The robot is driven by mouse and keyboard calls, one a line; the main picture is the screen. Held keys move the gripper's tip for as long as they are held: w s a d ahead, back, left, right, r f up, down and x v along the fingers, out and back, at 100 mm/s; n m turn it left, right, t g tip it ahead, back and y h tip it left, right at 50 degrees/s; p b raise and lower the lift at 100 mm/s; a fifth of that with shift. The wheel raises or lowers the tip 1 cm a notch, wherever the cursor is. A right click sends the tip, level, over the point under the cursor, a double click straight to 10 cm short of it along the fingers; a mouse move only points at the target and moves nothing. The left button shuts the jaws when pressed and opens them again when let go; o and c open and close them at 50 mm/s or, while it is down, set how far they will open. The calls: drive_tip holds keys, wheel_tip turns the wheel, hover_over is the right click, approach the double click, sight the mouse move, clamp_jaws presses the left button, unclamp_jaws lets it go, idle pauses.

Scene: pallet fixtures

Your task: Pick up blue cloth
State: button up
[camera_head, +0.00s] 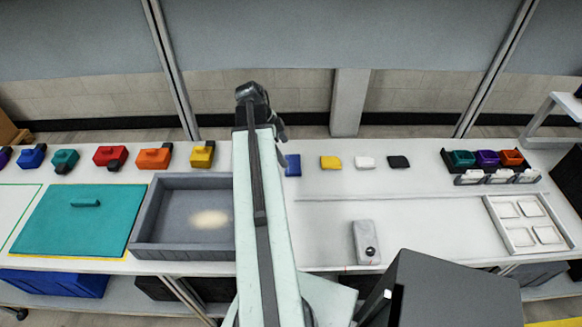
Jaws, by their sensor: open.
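The blue cloth (293,165) is a small flat blue square on the white table, at the left end of a row of small folded cloths. Its left edge lies close to my arm in the picture, and part of it may be hidden behind the arm. My gripper (281,130) shows only as a small dark shape at the far end of my arm, above and slightly left of the cloth in the picture. It is open and appears apart from the cloth. Its fingertips are hard to make out.
Yellow (331,162), white (365,163) and black (399,162) cloths lie to the right. A grey tray (140,232) and a teal board (75,230) are at left. A grey device (366,242) stands in front. A white tray (492,215) is at right. Mid-table is mostly clear.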

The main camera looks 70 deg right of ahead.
sight(292, 163)
drive_tip(key=b+x, duration=0.6)
drive_tip(key=x, duration=0.1)
drive_tip(key=shift+s+d+f, duration=0.1)
drive_tip(key=shift+d+f, duration=0.1)
drive_tip(key=shift+f, duration=0.1)
drive_tip(key=shift+r, duration=0.2)
drive_tip(key=c, duration=1.1)
wheel_tip(292, 163, up, 10)
drive_tip(key=p, duration=1)
